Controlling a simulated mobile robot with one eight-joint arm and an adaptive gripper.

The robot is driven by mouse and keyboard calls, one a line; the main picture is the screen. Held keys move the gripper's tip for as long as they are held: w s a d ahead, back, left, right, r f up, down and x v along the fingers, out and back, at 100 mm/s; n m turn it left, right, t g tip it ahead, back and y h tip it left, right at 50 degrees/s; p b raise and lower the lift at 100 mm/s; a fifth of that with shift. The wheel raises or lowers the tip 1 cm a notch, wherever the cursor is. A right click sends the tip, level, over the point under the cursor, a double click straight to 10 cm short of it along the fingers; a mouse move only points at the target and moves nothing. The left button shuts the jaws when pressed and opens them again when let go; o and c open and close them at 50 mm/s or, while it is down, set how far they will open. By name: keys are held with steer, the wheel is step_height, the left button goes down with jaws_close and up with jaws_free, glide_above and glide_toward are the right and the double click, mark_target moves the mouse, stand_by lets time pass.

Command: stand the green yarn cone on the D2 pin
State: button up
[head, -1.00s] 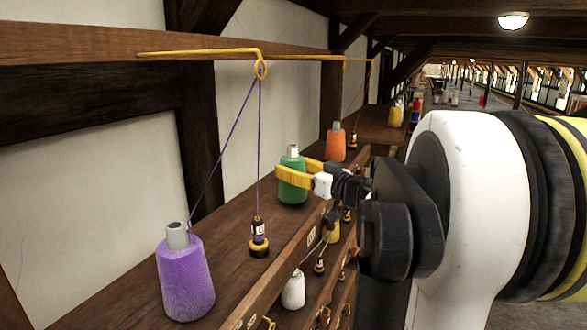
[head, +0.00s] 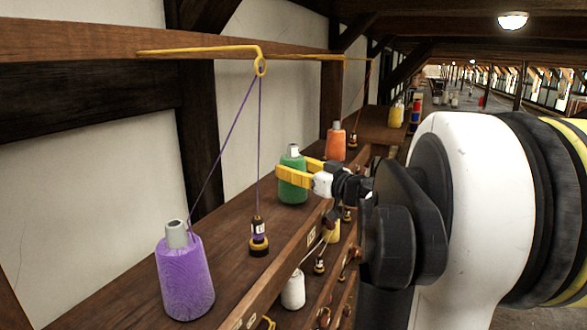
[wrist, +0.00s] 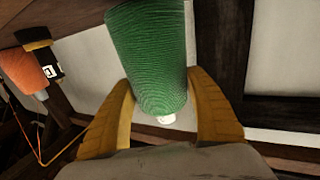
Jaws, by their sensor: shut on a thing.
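The green yarn cone (head: 293,189), with a pale tube end at its top, is upright over the wooden shelf in the head view. My gripper (head: 292,170) has its yellow fingers shut on the cone's upper part. I cannot tell whether its base touches the shelf. In the wrist view the green cone (wrist: 150,58) lies between the two yellow fingers of my gripper (wrist: 160,85), its pale end toward the palm. No D2 mark is readable, and no bare pin shows under the cone.
A purple cone (head: 185,280) stands at the near left, its yarn running up to a yellow hook (head: 259,66) and down to a dark bobbin (head: 258,238). An orange cone (head: 336,142) stands behind the green one. A white cone (head: 293,290) is on a lower level.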

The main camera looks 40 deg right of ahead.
steer(key=shift+f+b, duration=0.5)
steer(key=shift+f, duration=0.1)
steer(key=o, duration=1)
steer(key=shift+o, duration=0.2)
steer(key=s, duration=1.1)
